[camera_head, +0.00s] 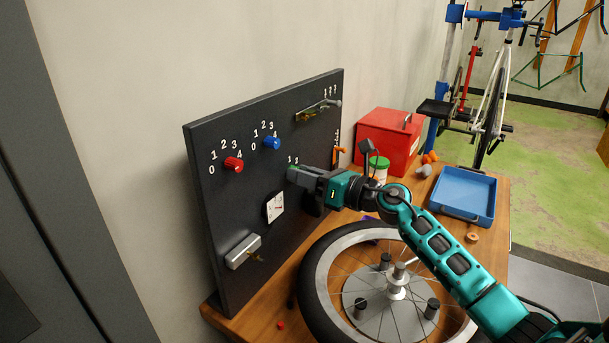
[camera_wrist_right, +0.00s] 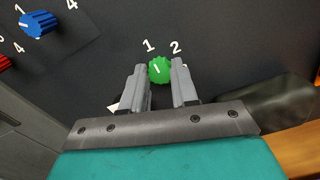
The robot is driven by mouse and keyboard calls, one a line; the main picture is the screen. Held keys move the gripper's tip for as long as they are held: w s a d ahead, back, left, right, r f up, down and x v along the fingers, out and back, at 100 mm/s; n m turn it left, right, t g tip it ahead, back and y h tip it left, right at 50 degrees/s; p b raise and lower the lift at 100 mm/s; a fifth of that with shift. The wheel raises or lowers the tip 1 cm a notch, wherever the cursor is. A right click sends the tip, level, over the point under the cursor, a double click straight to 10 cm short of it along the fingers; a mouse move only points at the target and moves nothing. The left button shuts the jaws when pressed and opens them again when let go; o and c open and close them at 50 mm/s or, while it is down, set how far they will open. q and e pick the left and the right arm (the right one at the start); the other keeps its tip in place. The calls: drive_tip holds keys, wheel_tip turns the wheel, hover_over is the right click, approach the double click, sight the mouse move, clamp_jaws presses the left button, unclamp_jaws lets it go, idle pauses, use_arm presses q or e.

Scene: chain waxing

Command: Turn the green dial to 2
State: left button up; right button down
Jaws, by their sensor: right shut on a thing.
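The green dial (camera_wrist_right: 159,70) sits on the black upright panel (camera_head: 238,199), with white numerals 1 and 2 above it. A short white mark on its face points up, slightly left, nearer the 1 than the 2 as I see it. My right gripper (camera_wrist_right: 159,82) has one finger on each side of the dial and is shut on it. In the head view my right gripper (camera_head: 296,174) reaches the panel from the right and mostly hides the dial. My left gripper is not in view.
A red dial (camera_head: 234,165) and a blue dial (camera_head: 272,143) are on the panel to the left. A wheel (camera_head: 318,270) lies on the table below my right arm. A red box (camera_head: 384,138) and a blue tray (camera_head: 464,214) stand to the right.

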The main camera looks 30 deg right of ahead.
use_arm(q)
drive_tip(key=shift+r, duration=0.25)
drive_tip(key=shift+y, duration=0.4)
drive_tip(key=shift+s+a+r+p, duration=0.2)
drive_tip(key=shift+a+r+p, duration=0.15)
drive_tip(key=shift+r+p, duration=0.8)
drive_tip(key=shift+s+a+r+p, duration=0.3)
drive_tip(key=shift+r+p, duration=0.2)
drive_tip(key=shift+p, duration=1.2)
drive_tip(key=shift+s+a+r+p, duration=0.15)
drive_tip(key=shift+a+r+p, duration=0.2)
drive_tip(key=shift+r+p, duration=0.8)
use_arm(e)
drive_tip(key=shift+m, duration=5.8)
use_arm(q)
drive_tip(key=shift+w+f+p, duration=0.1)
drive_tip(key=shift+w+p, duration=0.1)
drive_tip(key=shift+p, duration=0.1)
use_arm(e)
drive_tip(key=shift+f, duration=0.1)
drive_tip(key=c, duration=0.9)
unclamp_jaws()
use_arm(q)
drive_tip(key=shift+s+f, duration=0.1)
use_arm(e)
drive_tip(key=shift+o, duration=0.2)
